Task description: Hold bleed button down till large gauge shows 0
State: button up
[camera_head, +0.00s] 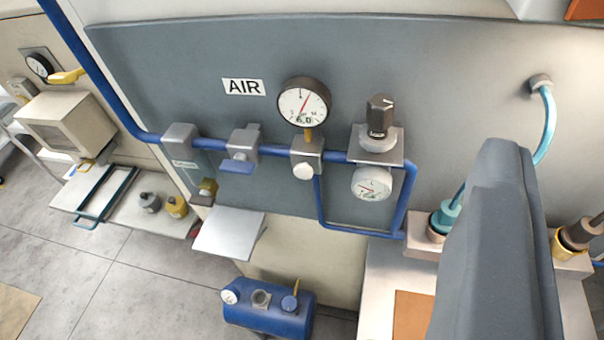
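The large gauge (303,105) is a round white dial with a black rim on the grey panel (180,70), right of the AIR label. Its red needle points up and slightly right. The print below it looks like 6.0, not 0. Below the gauge, a round white button (303,171), which looks like the bleed button, sits on the front of a grey block on the blue pipe. Nothing touches it. A dark grey part of my gripper or arm (500,240) fills the lower right, well right of the button. Its fingertips cannot be made out.
A smaller gauge (372,183) sits under a black regulator knob (380,115). A blue valve lever (238,165) is left of the button. A grey shelf (230,233) juts out below; a blue tank (268,315) stands under it. Teal hose fittings (444,217) are near my arm.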

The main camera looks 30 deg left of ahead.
grip_shut()
dwell(1.4)
